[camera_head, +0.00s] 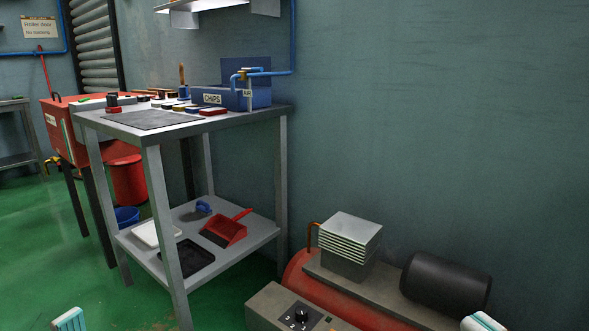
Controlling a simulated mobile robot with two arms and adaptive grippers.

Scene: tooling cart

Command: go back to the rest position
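Whether my grippers hold anything is hidden. The grey tooling cart (178,131) stands left of centre. On its top are a dark mat (150,119), a blue bin labelled CHIPS (213,98) and several small blocks and tools.
The cart's lower shelf holds a red dustpan (226,230), a black tray (187,259) and a white tray (156,233). A red compressor (298,276) with a black motor (443,283) stands at lower right. Green floor (40,260) is clear at lower left.

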